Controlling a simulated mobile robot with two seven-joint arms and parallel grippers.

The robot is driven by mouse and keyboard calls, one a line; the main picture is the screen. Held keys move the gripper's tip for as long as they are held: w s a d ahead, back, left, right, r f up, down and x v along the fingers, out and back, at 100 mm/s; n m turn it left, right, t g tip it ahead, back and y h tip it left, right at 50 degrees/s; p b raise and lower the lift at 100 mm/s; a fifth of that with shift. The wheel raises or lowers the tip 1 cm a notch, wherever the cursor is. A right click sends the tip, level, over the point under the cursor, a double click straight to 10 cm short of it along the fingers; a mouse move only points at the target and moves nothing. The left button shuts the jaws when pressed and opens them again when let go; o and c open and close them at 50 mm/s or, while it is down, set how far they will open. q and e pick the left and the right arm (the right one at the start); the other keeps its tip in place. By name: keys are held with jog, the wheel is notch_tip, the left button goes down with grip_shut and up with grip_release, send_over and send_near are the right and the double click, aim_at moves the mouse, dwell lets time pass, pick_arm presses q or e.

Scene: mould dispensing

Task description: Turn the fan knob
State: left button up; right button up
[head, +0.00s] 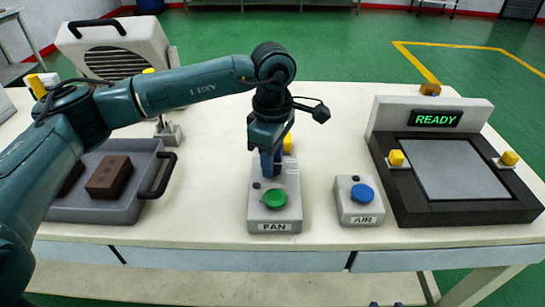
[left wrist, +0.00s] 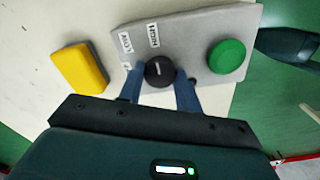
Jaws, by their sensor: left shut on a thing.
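The fan box (head: 260,210) is a grey box labelled FAN with a green button, near the table's front edge. Its round black knob (left wrist: 158,70) with a white pointer line shows in the left wrist view, beside small LOW and HIGH labels. My left gripper (head: 268,172) reaches down over the box. In the left wrist view its blue fingers (left wrist: 160,78) stand on either side of the knob, shut on it. In the head view the gripper hides the knob.
The AIR box (head: 346,209) with a blue button stands to the right. A dark press with a READY screen (head: 436,119) is further right. A grey tray (head: 92,213) with brown blocks stands left. A yellow block (left wrist: 80,67) lies behind the fan box.

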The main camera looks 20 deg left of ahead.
pick_arm(q)
jog(key=o, duration=1)
pick_arm(e)
jog(key=shift+s+a+f, duration=0.1)
jog(key=shift+a, duration=0.05)
pick_arm(q)
notch_tip(320, 180, up, 13)
jog(key=shift+r, duration=0.15)
pick_arm(e)
jog(key=shift+f, duration=0.1)
